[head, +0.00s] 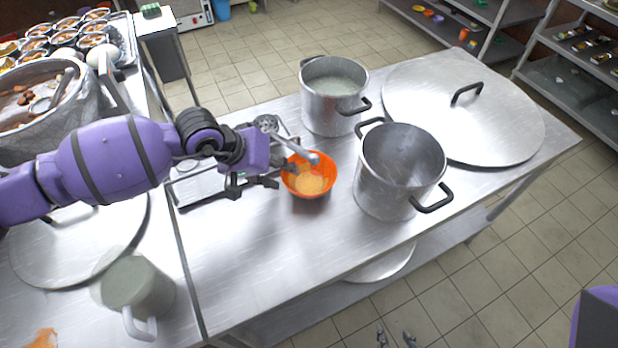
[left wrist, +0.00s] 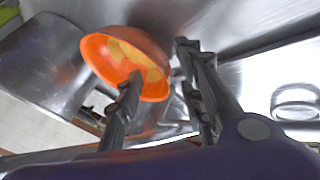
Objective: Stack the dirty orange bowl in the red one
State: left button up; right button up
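An orange bowl (head: 310,182) with yellowish residue inside is at the middle of the steel table, left of the pots. My left gripper (head: 278,169) is at the bowl's left side, with its fingers apart. In the left wrist view, one finger overlaps the orange bowl (left wrist: 108,62) and the other is beyond its rim; I cannot tell whether either touches it. What look like my right gripper's fingertips (head: 396,338) show apart at the bottom edge, empty. I cannot make out a separate red bowl on the table.
An open pot with pale contents (head: 334,90) and an empty-looking pot (head: 400,170) stand right of the bowl. A large lid (head: 500,120) lies at the right. A grey jug (head: 135,290) stands at lower left. The table front is clear.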

aim_at(309, 179)
pick_arm(q)
jog(key=shift+x, duration=1.35)
jog(key=shift+w, duration=0.1)
grip_shut()
jog(key=shift+r, duration=0.1)
